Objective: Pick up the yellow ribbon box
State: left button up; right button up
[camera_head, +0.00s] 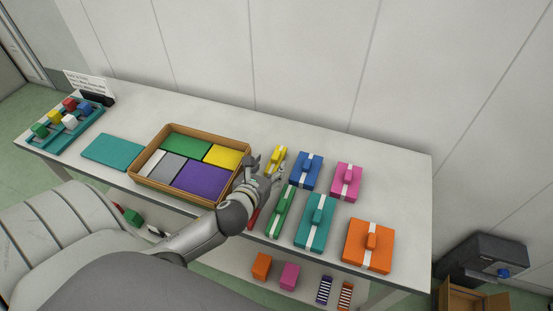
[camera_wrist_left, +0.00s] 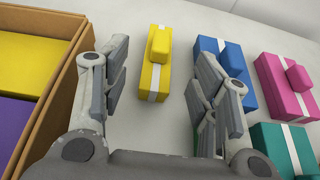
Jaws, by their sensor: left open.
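The yellow ribbon box (camera_head: 276,159) is a slim yellow block with a white band and a yellow knob on top. It stands on the white table, just right of the wooden tray. In the left wrist view the yellow ribbon box (camera_wrist_left: 155,75) lies ahead, between the line of my two fingers. My left gripper (camera_head: 265,170) is open and empty, close to the near end of the box; its fingers (camera_wrist_left: 158,85) show apart in the wrist view. The gripper hides part of the box's near side in the head view. My right gripper is not in view.
The wooden tray (camera_head: 136,178) with colored blocks stands close on the left. Blue (camera_head: 306,170), pink (camera_head: 346,180), green (camera_head: 281,212), teal (camera_head: 316,222) and orange (camera_head: 368,246) ribbon boxes stand to the right and nearer. The table behind is clear up to the wall.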

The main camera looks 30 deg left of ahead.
aim_at(274, 161)
pick_arm(q)
jog(key=shift+w+a+f, duration=0.1)
jog(key=shift+w+f, duration=0.05)
jog(key=shift+w, duration=0.2)
jog(key=shift+w+f, duration=0.15)
jog(key=shift+w, duration=0.15)
jog(key=x, duration=0.4)
jog(key=shift+w+a+f, duration=0.1)
jog(key=shift+w, duration=0.1)
jog(key=shift+w+f, duration=0.15)
jog(key=shift+w, duration=0.15)
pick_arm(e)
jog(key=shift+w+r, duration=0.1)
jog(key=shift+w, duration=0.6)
pick_arm(q)
jog(key=shift+a, duration=0.1)
jog(key=c, duration=1.1)
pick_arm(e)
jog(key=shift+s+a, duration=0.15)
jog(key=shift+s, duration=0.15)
